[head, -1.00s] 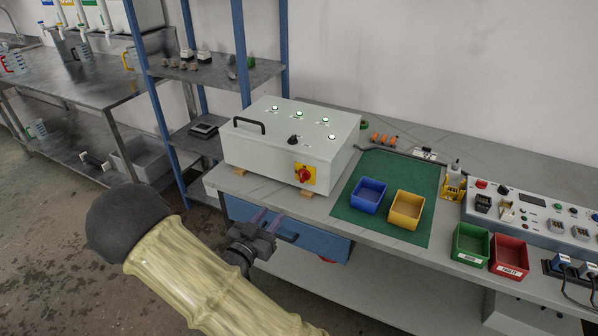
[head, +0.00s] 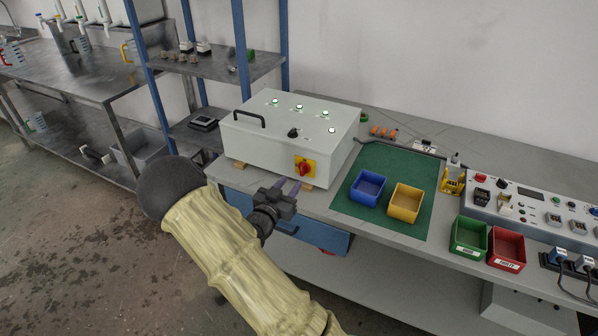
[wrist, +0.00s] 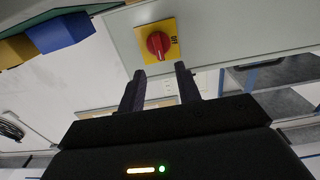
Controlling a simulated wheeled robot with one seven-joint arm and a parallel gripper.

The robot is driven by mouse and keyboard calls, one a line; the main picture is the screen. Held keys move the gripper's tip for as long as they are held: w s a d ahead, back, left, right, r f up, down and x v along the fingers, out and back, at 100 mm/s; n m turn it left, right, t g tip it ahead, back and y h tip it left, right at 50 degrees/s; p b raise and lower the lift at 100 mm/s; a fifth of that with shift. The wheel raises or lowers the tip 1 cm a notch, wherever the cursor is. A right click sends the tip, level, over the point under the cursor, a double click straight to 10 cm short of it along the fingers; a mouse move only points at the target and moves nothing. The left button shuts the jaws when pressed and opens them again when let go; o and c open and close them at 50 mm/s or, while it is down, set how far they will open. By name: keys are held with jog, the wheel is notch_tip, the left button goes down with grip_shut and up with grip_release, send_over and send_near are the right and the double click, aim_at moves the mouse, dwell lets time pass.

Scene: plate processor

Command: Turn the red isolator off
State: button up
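The red isolator (head: 304,169) is a red rotary knob on a yellow square plate, on the front face of a light grey control box (head: 262,158). In the wrist view the isolator knob (wrist: 158,44) is at the top centre, just beyond my fingertips. My gripper (head: 286,187) is just in front of and slightly below-left of the isolator in the head view. In the wrist view my gripper (wrist: 160,72) has its two dark fingers apart with nothing between them. The fingers appear clear of the knob.
Blue (head: 367,188) and yellow (head: 406,204) bins sit on a green mat (head: 384,232) right of the box. Green (head: 468,238) and red (head: 507,250) bins stand farther right by a switch panel (head: 540,215). The box has a black handle and lit buttons on top.

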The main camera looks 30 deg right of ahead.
aim_at(301, 169)
jog(key=x, duration=0.6)
jog(key=shift+w+d+p, duration=0.2)
jog(key=shift+p, duration=0.1)
jog(key=shift+c, duration=0.4)
grip_shut()
